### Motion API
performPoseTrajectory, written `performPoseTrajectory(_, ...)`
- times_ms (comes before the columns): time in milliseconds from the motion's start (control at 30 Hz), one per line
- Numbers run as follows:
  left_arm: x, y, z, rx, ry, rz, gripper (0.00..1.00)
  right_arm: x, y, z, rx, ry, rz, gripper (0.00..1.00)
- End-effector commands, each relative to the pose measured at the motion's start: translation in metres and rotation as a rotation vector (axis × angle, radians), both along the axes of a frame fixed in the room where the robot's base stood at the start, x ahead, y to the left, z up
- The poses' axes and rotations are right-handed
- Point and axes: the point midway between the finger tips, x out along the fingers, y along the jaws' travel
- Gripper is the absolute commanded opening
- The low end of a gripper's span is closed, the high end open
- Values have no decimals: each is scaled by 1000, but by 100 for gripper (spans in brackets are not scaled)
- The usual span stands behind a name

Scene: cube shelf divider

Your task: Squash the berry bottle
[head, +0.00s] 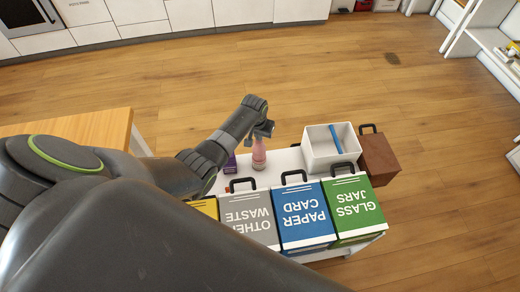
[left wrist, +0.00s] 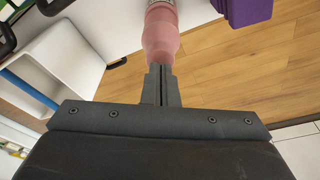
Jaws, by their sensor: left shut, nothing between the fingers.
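The berry bottle, a pink bottle (head: 259,153), stands on the white shelf top behind the bins in the head view. Its pink body also shows at the top of the left wrist view (left wrist: 160,35). My left gripper (head: 264,132) is shut and empty, at the upper end of the bottle. In the left wrist view its closed fingertips (left wrist: 160,70) overlap the bottle's near end. I cannot tell whether they touch it. My right gripper is not in view.
A purple box (head: 230,164) stands close left of the bottle. A white open bin (head: 318,158) with a blue bar and a brown box (head: 379,158) are to the right. Grey (head: 249,217), blue (head: 305,216) and green (head: 353,207) labelled bins line the front. Wooden floor (head: 440,150) is clear at right.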

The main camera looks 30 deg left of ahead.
Motion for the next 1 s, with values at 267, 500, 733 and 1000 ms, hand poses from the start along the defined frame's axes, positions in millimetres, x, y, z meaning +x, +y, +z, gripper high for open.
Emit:
performPoseTrajectory(267, 0, 0, -10, 0, 0, 0, 0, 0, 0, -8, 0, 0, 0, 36)
performPoseTrajectory(500, -1, 0, -18, 0, 2, 0, 0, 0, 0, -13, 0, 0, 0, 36)
performPoseTrajectory(733, -1, 0, -25, 0, 3, 0, 0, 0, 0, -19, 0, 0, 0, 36)
performPoseTrajectory(1000, -1, 0, -33, 0, 4, 0, 0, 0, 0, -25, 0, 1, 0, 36)
